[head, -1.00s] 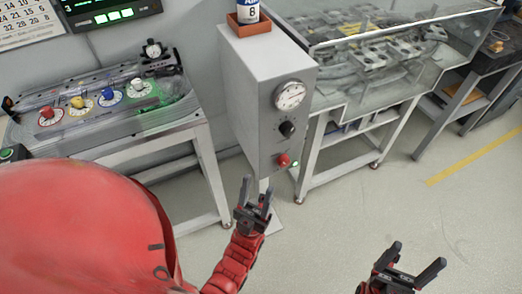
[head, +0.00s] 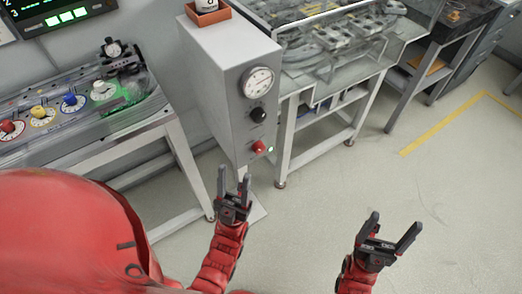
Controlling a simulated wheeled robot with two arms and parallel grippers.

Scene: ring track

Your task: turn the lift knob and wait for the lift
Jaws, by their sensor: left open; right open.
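A grey cabinet (head: 205,80) stands ahead. Its front has a white round gauge (head: 258,80), a black knob (head: 258,115) and a red knob (head: 258,147) below, with a lit green lamp (head: 270,149) beside the red knob. I cannot read which knob is the lift knob. My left gripper (head: 234,175) is open and empty, below and left of the red knob in the picture, apart from it. My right gripper (head: 396,222) is open and empty over the floor at the lower right.
A track board (head: 130,110) with several coloured knobs, including a blue knob (head: 69,99), sits on a table at the left. The floor (head: 330,190) at the right is clear, with a yellow line (head: 440,130).

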